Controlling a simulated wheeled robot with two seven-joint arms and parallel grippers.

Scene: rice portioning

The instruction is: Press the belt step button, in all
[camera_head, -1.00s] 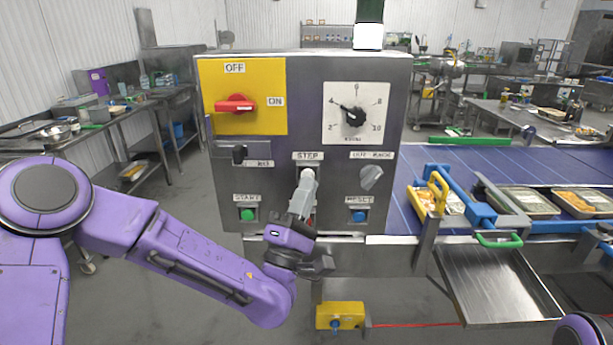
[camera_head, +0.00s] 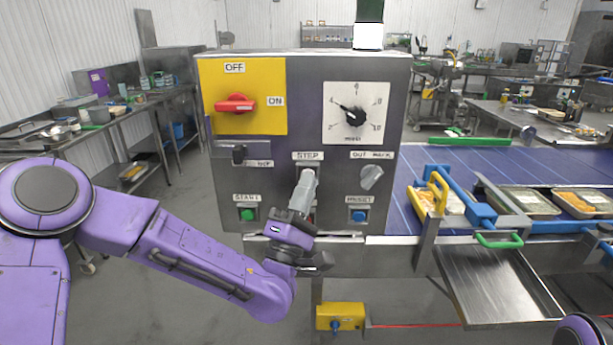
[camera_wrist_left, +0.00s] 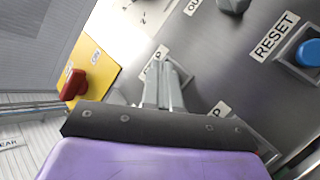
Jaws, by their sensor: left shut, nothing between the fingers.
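The grey control panel (camera_head: 330,130) stands in front of me. Its STEP label (camera_head: 307,156) sits above a framed recess, and the step button there is hidden behind my fingers. My left gripper (camera_head: 307,173) is shut and empty, its fingertips at that recess just below the label. I cannot tell whether they touch the button. In the left wrist view the shut fingers (camera_wrist_left: 169,75) point at the panel beside a partly covered label (camera_wrist_left: 155,63). My right gripper is out of view.
A green start button (camera_head: 247,214) is left of my gripper and a blue reset button (camera_head: 359,216) is right of it. A red switch (camera_head: 235,104) on a yellow plate is above left. A knob (camera_head: 372,177) is close on the right. The blue belt (camera_head: 400,200) carries filled trays.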

